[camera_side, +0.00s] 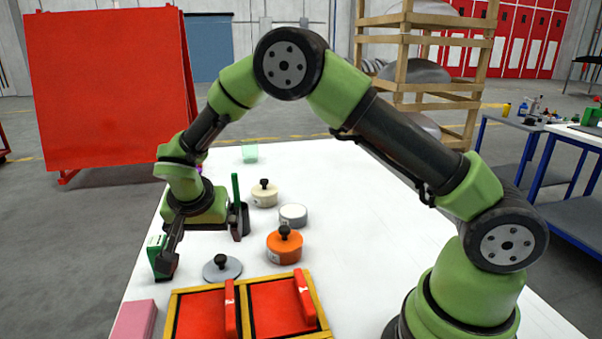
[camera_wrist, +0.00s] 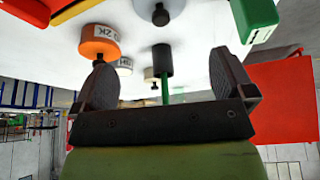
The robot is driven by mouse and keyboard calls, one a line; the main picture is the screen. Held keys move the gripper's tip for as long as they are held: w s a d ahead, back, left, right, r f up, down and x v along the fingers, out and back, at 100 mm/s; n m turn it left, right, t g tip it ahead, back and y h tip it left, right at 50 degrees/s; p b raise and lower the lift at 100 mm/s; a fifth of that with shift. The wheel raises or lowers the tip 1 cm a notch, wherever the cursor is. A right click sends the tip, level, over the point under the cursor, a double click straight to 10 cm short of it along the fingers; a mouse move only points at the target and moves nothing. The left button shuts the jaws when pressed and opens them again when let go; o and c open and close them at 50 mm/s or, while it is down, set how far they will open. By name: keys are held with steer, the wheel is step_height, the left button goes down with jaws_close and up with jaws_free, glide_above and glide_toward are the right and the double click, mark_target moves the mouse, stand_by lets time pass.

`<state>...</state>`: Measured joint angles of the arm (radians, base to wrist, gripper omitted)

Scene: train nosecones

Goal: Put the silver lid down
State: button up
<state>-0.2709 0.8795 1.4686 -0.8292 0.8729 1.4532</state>
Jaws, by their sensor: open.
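The silver lid (camera_side: 222,269), a flat grey disc with a black knob, lies on the white table, left of the orange pot. It also shows at the top of the wrist view (camera_wrist: 158,28), beyond my fingertips. My gripper (camera_side: 205,240) is open, with its fingers wide apart and apart from the lid, behind it in the side view. In the wrist view my gripper (camera_wrist: 161,65) has nothing clasped. A white round pot (camera_side: 293,215) without a knob stands right of my gripper. Whether its top is open I cannot tell.
An orange knobbed pot (camera_side: 285,248), a cream knobbed pot (camera_side: 264,197) and a green rod on a black base (camera_wrist: 163,60) stand close by. A green block (camera_side: 160,262), a pink block (camera_side: 134,320) and a red-yellow case (camera_side: 250,308) are near. The table's right side is clear.

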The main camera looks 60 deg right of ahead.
steer(key=s+d+r+n+t+y, duration=0.1)
steer(key=s+r+n+y, duration=0.1)
steer(key=s+r, duration=0.5)
steer(key=s+d+r+n+t+y, duration=0.15)
steer(key=s+r, duration=0.35)
steer(key=r, duration=0.5)
steer(key=s+r+n+t+y, duration=0.2)
steer(key=s+n, duration=0.1)
steer(key=s, duration=1)
steer(key=shift+s+a+n, duration=0.3)
steer(key=shift+a+n, duration=0.05)
steer(key=shift+a, duration=0.05)
